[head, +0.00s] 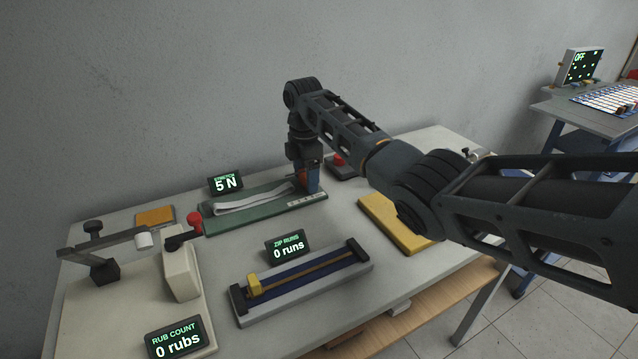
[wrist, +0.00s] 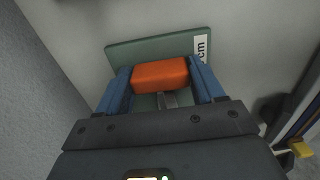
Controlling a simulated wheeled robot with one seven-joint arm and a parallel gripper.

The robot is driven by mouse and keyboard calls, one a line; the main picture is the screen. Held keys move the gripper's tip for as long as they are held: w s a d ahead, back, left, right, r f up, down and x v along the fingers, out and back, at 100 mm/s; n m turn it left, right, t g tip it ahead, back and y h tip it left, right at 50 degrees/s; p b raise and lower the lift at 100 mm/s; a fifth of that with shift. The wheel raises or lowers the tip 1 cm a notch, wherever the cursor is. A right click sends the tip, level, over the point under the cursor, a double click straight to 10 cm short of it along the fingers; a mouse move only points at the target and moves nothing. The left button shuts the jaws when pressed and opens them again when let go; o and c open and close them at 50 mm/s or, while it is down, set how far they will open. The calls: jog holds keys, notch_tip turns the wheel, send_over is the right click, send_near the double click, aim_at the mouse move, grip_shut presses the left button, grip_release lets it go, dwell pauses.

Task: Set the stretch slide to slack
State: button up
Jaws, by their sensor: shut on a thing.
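The stretch rig is a green base (head: 240,216) near the wall, with a pale grey strap (head: 255,202) lying loosely along it. Its display (head: 226,184) reads 5 N. An orange slide block (wrist: 160,74) is at the base's right end, near a printed cm scale (wrist: 202,48). My gripper (head: 311,178) reaches down from above at that right end. In the wrist view its blue fingers are on both sides of the orange block, shut on it. In the head view the fingers and wrist hide most of the block.
A zip rig (head: 300,284) with a yellow puller and a 0 runs display stands in front. A rubbing rig (head: 180,272) with a red knob is at left. A yellow pad (head: 392,222) lies at right, and a red button (head: 338,160) is behind my gripper.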

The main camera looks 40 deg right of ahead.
aim_at(302, 175)
jog(key=shift+w+a, duration=0.15)
jog(key=shift+a, duration=0.3)
jog(key=o, duration=1.4)
jog(key=shift+o, duration=0.2)
jog(key=shift+r, duration=0.1)
notch_tip(302, 175, up, 7)
jog(key=shift+f+b, duration=0.1)
jog(key=shift+b, duration=0.25)
jog(key=shift+r, duration=0.4)
